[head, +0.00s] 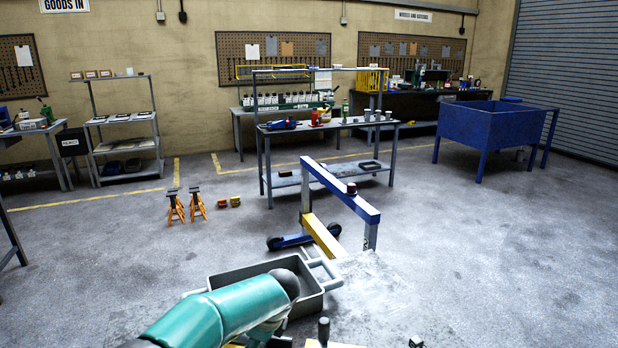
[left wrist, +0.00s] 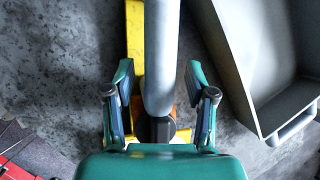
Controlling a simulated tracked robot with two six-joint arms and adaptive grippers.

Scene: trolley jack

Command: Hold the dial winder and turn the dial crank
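In the left wrist view my left gripper (left wrist: 158,82) is open, with one finger on each side of a thick grey bar (left wrist: 161,45). Gaps show between the bar and both fingers. A dark block (left wrist: 162,130) with an orange edge sits at the bar's lower end, between the fingers. In the head view my teal left arm reaches in from the bottom and hides most of what lies under it. A dark upright knob (head: 323,330) stands at the bottom edge. I cannot tell which part is the dial winder or the crank. My right gripper is not in view.
A grey tray (head: 232,274) lies beside my left arm and also shows in the left wrist view (left wrist: 232,62). A blue hoist beam (head: 340,190) with a yellow leg (head: 321,236) stands ahead. Open floor lies to the right, before a blue bin (head: 489,124).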

